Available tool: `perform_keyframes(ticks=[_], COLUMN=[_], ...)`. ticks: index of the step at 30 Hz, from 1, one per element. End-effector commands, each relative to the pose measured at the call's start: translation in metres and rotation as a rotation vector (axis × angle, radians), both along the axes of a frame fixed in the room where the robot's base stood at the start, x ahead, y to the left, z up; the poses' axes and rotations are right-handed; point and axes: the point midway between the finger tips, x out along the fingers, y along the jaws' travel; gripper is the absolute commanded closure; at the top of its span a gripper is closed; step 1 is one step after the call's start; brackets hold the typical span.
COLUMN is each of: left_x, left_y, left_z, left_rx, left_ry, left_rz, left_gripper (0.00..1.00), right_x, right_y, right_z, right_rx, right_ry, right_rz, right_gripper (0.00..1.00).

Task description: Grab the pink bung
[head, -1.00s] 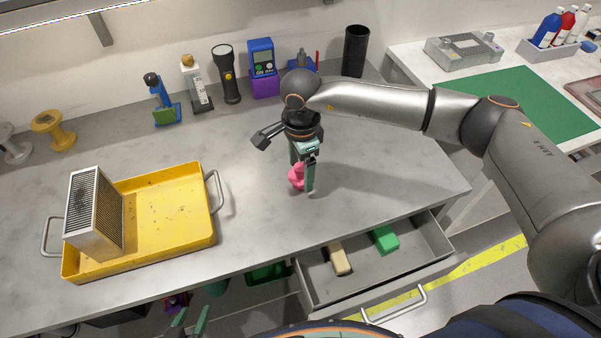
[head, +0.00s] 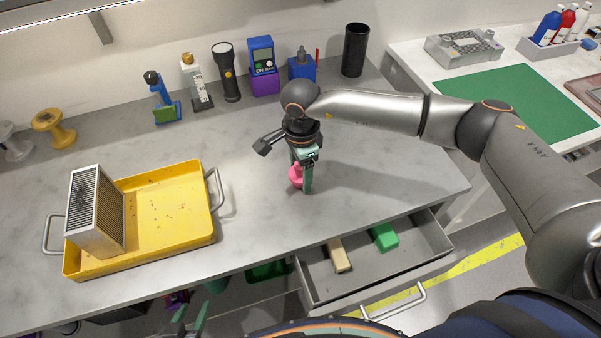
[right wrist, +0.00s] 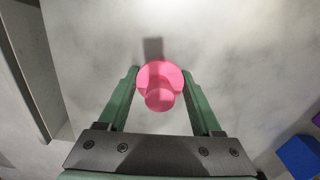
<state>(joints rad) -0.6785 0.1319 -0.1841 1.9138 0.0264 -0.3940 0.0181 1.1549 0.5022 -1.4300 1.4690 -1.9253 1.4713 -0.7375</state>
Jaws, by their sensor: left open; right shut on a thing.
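The pink bung (head: 295,177) stands on the grey bench near the middle. It also shows in the right wrist view (right wrist: 160,86), between the two green fingers. My right gripper (head: 302,182) points down at the bung and is shut on it, one finger on each side; the front finger hides part of the bung in the head view. In the right wrist view the gripper (right wrist: 160,88) has both fingertips against the bung's wide part. My left gripper (head: 190,320) is open and empty at the bottom of the head view, in front of the bench edge.
A yellow tray (head: 190,222) holding a grey finned block (head: 97,212) sits on the left of the bench. An open drawer (head: 378,277) below holds a beige block (head: 339,256) and a green block (head: 384,237). A torch (head: 227,75) and other items line the back.

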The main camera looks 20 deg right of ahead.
Motion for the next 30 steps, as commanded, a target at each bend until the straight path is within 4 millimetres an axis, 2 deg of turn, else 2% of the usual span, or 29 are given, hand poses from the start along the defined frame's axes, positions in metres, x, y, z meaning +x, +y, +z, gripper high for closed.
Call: perform_keyframes(ticks=[3, 11, 16, 20, 27, 30], left_x=[0.0, 0.0, 0.0, 0.0, 0.0, 0.0], left_y=[0.0, 0.0, 0.0, 0.0, 0.0, 0.0], left_z=[0.0, -0.001, -0.005, -0.011, -0.019, -0.025], left_rx=[0.0, 0.0, 0.0, 0.0, 0.0, 0.0], left_ry=[0.0, -0.001, -0.001, -0.001, -0.001, -0.001], left_rz=[0.0, 0.0, 0.0, 0.0, 0.0, 0.0], left_gripper=[0.5, 0.5, 0.5, 0.5, 0.5, 0.5], right_x=[0.0, 0.001, 0.001, -0.001, -0.034, -0.055], right_y=[0.0, 0.0, 0.0, 0.003, 0.034, 0.052], right_z=[0.0, 0.002, 0.014, 0.035, 0.088, 0.099], right_rx=[0.0, 0.0, 0.001, 0.003, 0.003, 0.002], right_ry=[-0.001, -0.002, -0.004, -0.005, -0.008, -0.005], right_rz=[0.0, 0.0, 0.001, 0.004, 0.008, 0.011], right_gripper=[0.9, 0.9, 0.9, 0.9, 0.9, 0.9])
